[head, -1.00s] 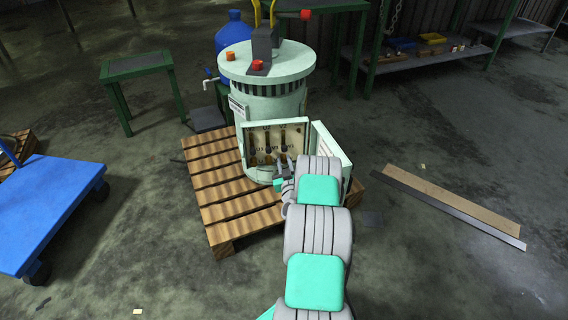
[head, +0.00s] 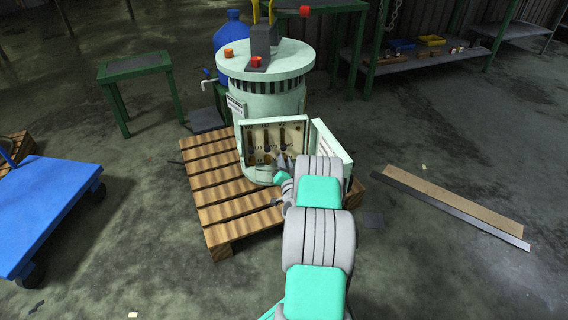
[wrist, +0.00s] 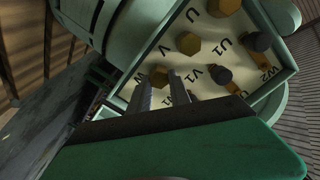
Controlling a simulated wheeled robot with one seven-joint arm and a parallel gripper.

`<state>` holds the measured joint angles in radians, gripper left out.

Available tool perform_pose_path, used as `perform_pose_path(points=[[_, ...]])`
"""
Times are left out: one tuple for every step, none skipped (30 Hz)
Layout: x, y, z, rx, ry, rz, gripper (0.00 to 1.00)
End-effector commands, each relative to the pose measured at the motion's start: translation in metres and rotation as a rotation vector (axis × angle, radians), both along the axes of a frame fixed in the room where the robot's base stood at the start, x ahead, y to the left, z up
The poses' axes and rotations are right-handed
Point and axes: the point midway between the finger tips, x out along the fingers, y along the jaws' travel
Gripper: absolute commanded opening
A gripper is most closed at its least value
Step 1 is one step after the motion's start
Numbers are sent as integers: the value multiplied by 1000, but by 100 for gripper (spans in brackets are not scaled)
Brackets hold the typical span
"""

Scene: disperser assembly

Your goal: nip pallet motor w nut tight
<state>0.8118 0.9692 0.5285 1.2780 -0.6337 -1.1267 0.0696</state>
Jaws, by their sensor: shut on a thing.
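The pale green motor (head: 268,103) stands upright on the wooden pallet (head: 217,190). Its open terminal box (head: 246,136) faces me and shows in the wrist view as a cream panel (wrist: 207,62) with letters and brass nuts. The W nut (wrist: 160,74) is the lowest of the brass row, below the V nut (wrist: 188,42) and the U nut (wrist: 228,6). My gripper (wrist: 162,84) has its two fingers on either side of the W nut and is shut on it. In the head view my gripper (head: 283,167) is at the box's lower right part; its fingertips are too small to judge there.
The box's open cover (head: 333,152) stands close to the right of my wrist. Dark-capped studs (wrist: 257,41) stick out beside the brass nuts. A blue cart (head: 45,208) is at the left, and planks (head: 455,205) lie on the floor at the right.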

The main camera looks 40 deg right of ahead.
Motion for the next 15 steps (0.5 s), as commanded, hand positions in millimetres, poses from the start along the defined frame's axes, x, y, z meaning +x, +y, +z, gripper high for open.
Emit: perform_pose_path(points=[[1, 0, 0, 36, -24, 2, 0], [1, 0, 0, 59, -39, 1, 0], [1, -1, 0, 92, -59, 1, 0], [1, -1, 0, 116, -74, 1, 0], [1, -1, 0, 140, -89, 1, 0], [0, -1, 0, 172, -109, 1, 0], [0, -1, 0, 197, -124, 1, 0], [0, -1, 0, 221, -139, 1, 0], [0, -1, 0, 253, -159, 1, 0], [0, -1, -1, 277, -173, 2, 0], [0, -1, -1, 302, -188, 2, 0], [0, -2, -1, 334, -208, 2, 0], [0, -2, -1, 358, -223, 2, 0], [0, -2, -1, 383, -238, 2, 0], [0, -2, -1, 415, -258, 2, 0]])
